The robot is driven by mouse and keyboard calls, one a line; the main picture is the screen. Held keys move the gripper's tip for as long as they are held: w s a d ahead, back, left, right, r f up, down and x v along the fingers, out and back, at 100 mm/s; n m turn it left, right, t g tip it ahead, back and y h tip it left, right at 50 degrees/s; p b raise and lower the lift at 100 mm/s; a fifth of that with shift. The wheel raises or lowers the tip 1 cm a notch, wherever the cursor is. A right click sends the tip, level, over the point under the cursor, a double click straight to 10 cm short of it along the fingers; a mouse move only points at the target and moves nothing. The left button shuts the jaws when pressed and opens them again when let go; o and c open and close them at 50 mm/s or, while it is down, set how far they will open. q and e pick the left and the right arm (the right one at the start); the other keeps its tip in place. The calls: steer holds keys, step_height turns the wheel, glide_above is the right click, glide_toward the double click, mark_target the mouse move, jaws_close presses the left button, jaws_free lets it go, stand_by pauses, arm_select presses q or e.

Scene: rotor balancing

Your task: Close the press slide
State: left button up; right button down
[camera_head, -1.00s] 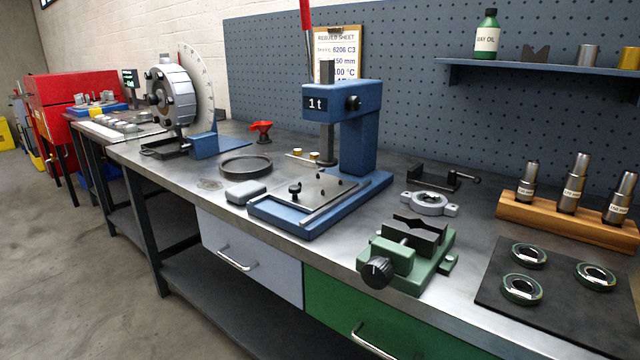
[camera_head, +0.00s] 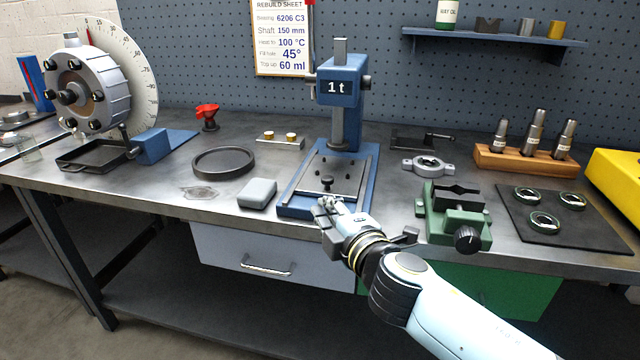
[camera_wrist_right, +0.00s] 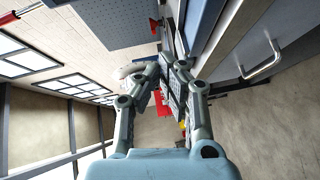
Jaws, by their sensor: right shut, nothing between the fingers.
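The blue press (camera_head: 350,105), marked "1 t", stands on the bench. Its slide is a flat metal plate (camera_head: 318,168) between rails on the blue base, with a dark knob (camera_head: 327,182) near the front. The plate lies well forward of the press column. My right gripper (camera_head: 327,204) is shut and empty at the front edge of the press base, just in front of the knob. Whether it touches the base or slide I cannot tell. In the right wrist view the fingers (camera_wrist_right: 172,72) are together with nothing between them. My left gripper is not in view.
A grey block (camera_head: 258,193) lies just left of the press base. A green vise (camera_head: 455,215) stands to the right, near my right forearm. A dark ring (camera_head: 223,162) lies further left. The bench front edge and a drawer handle (camera_head: 266,268) are below the gripper.

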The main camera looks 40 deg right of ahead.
mark_target(325, 184)
steer(key=x, duration=0.7)
steer(key=shift+w+d, duration=0.1)
steer(key=shift+w, duration=0.15)
steer(key=shift+w+d+f, duration=0.2)
steer(key=shift+w+d, duration=0.05)
steer(key=shift+d, duration=0.3)
steer(key=shift+w+d+f, duration=0.2)
steer(key=shift+w+d, duration=0.05)
steer(key=shift+d, duration=0.3)
steer(key=shift+w+d, duration=0.3)
steer(key=shift+d, duration=0.25)
steer(key=shift+d, duration=0.1)
steer(key=shift+w+d+b, duration=0.6)
steer(key=shift+w+d, duration=0.55)
steer(key=shift+d, duration=0.05)
steer(key=shift+r, duration=0.1)
